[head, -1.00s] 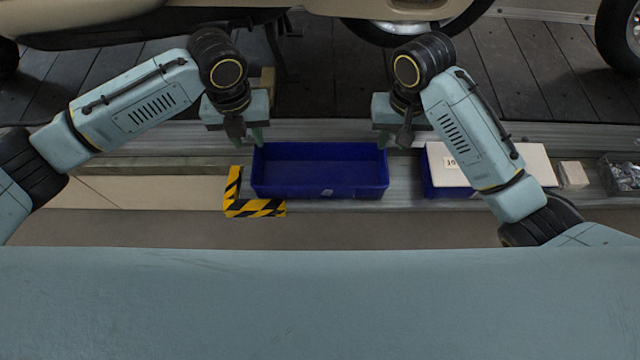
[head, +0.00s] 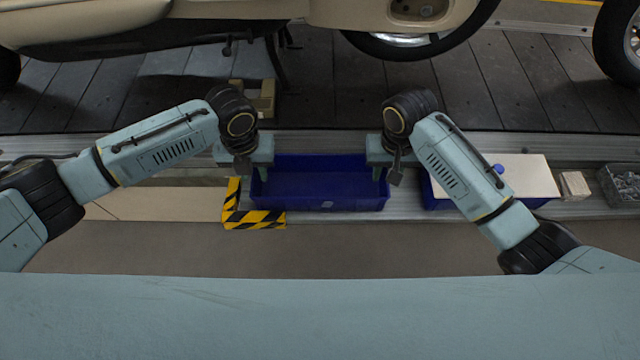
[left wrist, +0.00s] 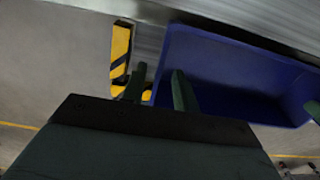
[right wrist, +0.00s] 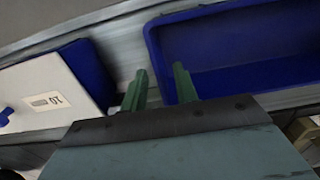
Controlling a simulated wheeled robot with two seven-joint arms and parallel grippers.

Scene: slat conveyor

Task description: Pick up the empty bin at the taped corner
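The empty blue bin (head: 318,190) stands at the black-and-yellow taped corner (head: 252,218), with nothing inside it. My left gripper (head: 258,175) is at the bin's left end. In the left wrist view its fingers (left wrist: 158,88) are apart, one on the tape side and one over the bin (left wrist: 225,70). My right gripper (head: 378,174) is at the bin's right end. In the right wrist view its fingers (right wrist: 159,86) are apart, one outside and one over the bin (right wrist: 240,45). I cannot tell whether any finger touches the walls.
A second blue bin (head: 432,202) with a white labelled lid (head: 525,176) stands to the right. A small box (head: 574,185) and a grey bin of parts (head: 622,186) lie further right. A vehicle (head: 250,10) stands on the slats behind. The front floor is clear.

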